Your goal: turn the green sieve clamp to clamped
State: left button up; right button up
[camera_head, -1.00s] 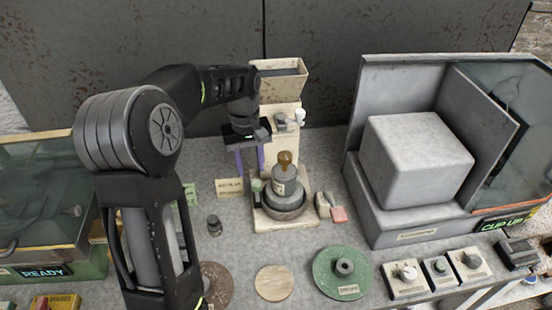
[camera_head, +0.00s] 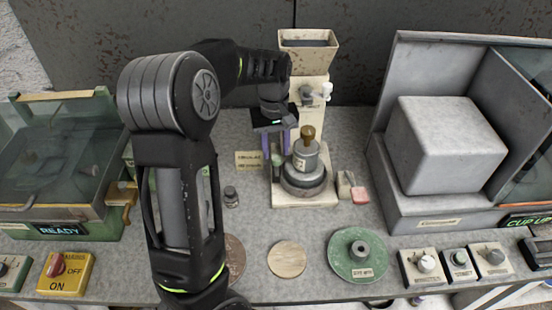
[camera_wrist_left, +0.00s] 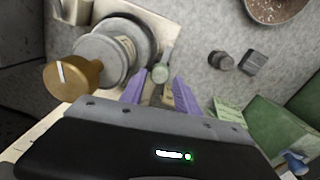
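The green sieve clamp (camera_head: 276,168) is a small upright piece with a pale green top, at the left side of the sieve stack (camera_head: 306,162) on its cream base. It also shows in the left wrist view (camera_wrist_left: 160,73). My left gripper (camera_head: 277,153) is open, its two purple fingers pointing down around the clamp's top. In the left wrist view the clamp's top sits between and just beyond the fingertips (camera_wrist_left: 160,88), with no clear contact. The clamp's lower part is partly hidden. My right gripper is in neither current view.
The brown-knobbed sieve stack stands close right of the fingers. A cream hopper column (camera_head: 312,95) rises behind it. A small dark jar (camera_head: 231,197) and a label card (camera_head: 249,161) are to the left. A green disc (camera_head: 357,255) and a wooden disc (camera_head: 287,259) lie in front.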

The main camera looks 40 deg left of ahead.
aim_at(277, 165)
pick_arm(q)
notch_tip(277, 165, down, 3)
jog(key=shift+r+b, duration=0.15)
jog(key=shift+b, duration=0.45)
jog(key=shift+r, duration=0.1)
grip_shut()
